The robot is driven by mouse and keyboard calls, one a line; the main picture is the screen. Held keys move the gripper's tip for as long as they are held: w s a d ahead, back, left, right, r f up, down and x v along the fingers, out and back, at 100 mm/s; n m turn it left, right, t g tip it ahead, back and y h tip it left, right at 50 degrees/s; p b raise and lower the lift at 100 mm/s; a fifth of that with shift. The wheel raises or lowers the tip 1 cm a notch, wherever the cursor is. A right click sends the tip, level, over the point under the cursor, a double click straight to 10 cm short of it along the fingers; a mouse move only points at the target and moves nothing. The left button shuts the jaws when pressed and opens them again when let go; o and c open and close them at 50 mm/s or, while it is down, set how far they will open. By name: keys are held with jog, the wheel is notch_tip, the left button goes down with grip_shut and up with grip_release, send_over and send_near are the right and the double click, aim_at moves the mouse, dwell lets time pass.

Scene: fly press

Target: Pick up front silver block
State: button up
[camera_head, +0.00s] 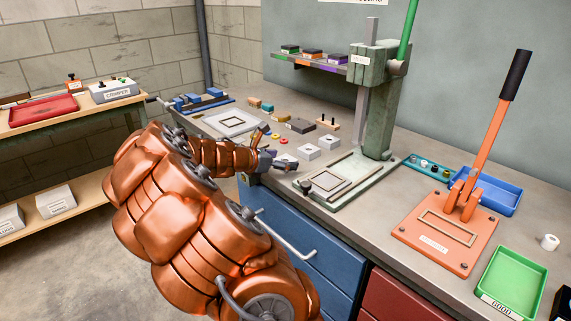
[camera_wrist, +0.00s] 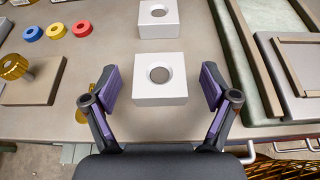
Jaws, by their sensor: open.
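The front silver block (camera_wrist: 160,96) is a pale, square block with a round hole in its top. In the wrist view it lies on the bench between the two fingertips of my gripper (camera_wrist: 161,82), with a visible gap on each side. My gripper is open and empty. In the head view my gripper (camera_head: 273,161) is low at the bench's front edge, and the front block (camera_head: 288,158) is partly hidden by it. A second like block (camera_wrist: 157,28) lies straight behind the front one; it also shows in the head view (camera_head: 307,154).
The green press (camera_head: 372,100) stands right of the blocks, its base (camera_wrist: 262,112) close to my right finger. Blue, yellow and red rings (camera_wrist: 57,31) and a brown plate with a gold knob (camera_wrist: 35,88) lie on the left. Another pale block (camera_head: 328,145) sits farther back.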

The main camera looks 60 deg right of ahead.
jog(key=shift+x, duration=0.75)
jog(key=c, duration=1.4)
jog(key=shift+r, duration=0.1)
